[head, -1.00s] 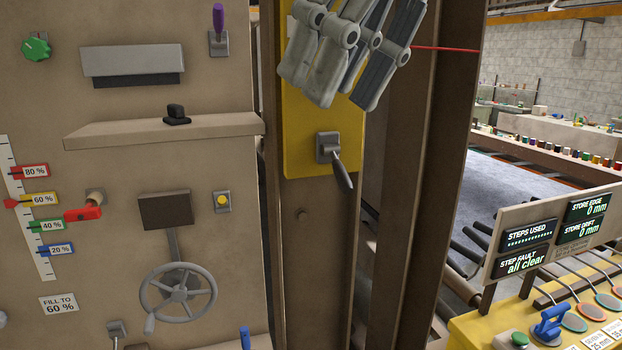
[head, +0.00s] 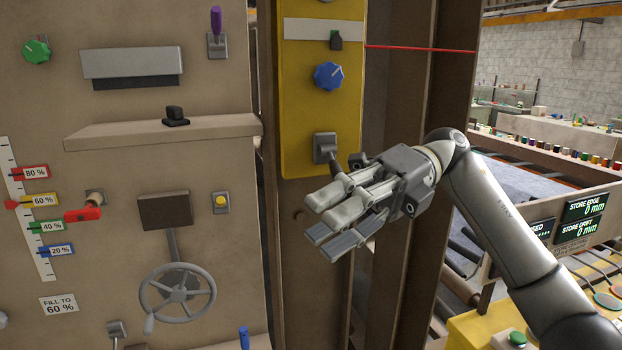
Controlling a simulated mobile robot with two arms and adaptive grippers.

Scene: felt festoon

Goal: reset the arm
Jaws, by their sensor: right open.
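My right gripper (head: 328,221) is in the middle of the head view, its arm coming in from the lower right. Its fingers are apart with nothing seen between them, and they point left. It is in front of the lower part of the yellow panel (head: 297,110) and the brown post below it. A grey lever (head: 324,148) is mounted low on this panel. Its dark handle hangs down, and its lower end is hidden behind the gripper. Whether they touch I cannot tell. A blue knob (head: 328,76) sits above the lever. My left gripper is not in view.
A beige machine front on the left carries a handwheel (head: 177,295), a red lever (head: 82,214), a shelf (head: 160,135) and a purple-handled switch (head: 216,30). A display board (head: 577,222) stands at right, partly covered by my arm. A red line crosses the upper middle.

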